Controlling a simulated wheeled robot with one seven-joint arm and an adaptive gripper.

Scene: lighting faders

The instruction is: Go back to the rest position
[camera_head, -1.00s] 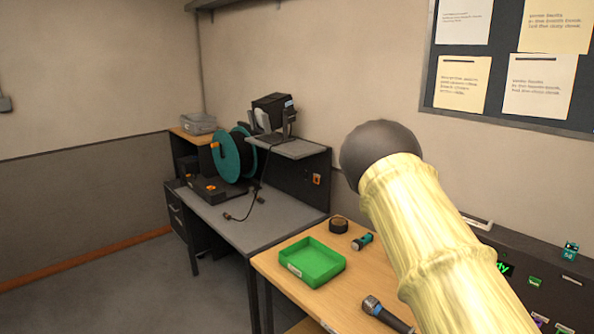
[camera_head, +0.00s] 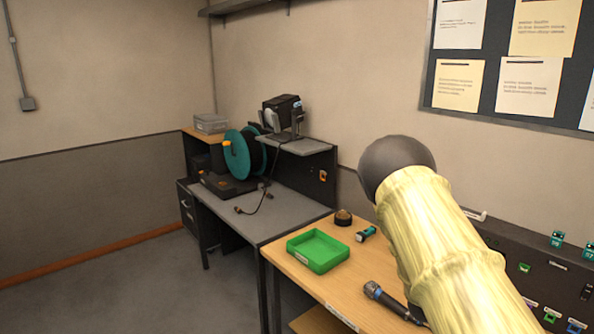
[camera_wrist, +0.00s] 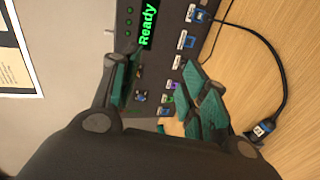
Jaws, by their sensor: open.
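My gripper (camera_wrist: 162,92) shows in the wrist view with its two teal-padded fingers spread apart and nothing between them. The panel also shows at the right edge of the head view (camera_head: 500,246), partly hidden behind my arm. My gripper is out of the head view. The gap between the fingers and the panel is hard to judge.
A grey desk (camera_head: 262,212) with a teal cable reel (camera_head: 237,154) stands behind. Floor at the left is clear.

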